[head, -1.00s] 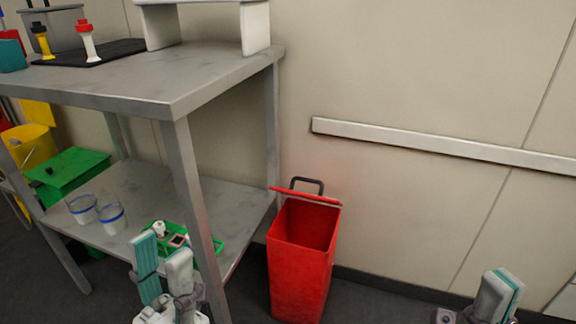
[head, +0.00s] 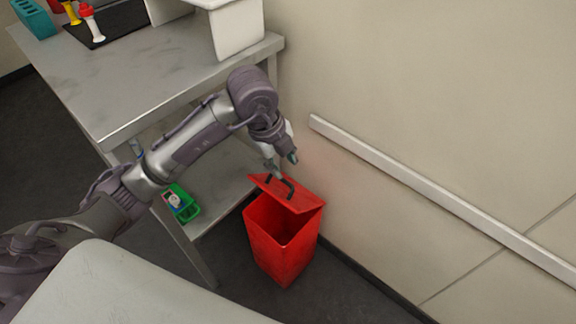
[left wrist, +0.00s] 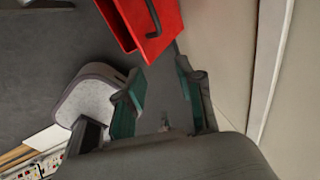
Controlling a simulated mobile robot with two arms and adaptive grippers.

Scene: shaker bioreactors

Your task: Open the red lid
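The red bin (head: 279,250) stands on the floor between the metal table and the wall. Its red lid (head: 302,198) is partly raised and tilted, and the dark inside shows at the front. A dark handle (head: 288,187) sits on the lid. My left gripper (head: 282,166) is just above and behind the lid, close to the handle; contact cannot be told there. In the left wrist view its teal fingers (left wrist: 160,95) are apart with nothing between them. The red lid (left wrist: 166,20) and handle (left wrist: 152,18) show beyond the fingertips. My right gripper is out of view.
The metal table (head: 150,80) stands left of the bin, with a white stand (head: 238,30) on top. A green tray (head: 187,208) sits on its lower shelf. A wall rail (head: 400,178) runs to the right. Floor in front of the bin is clear.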

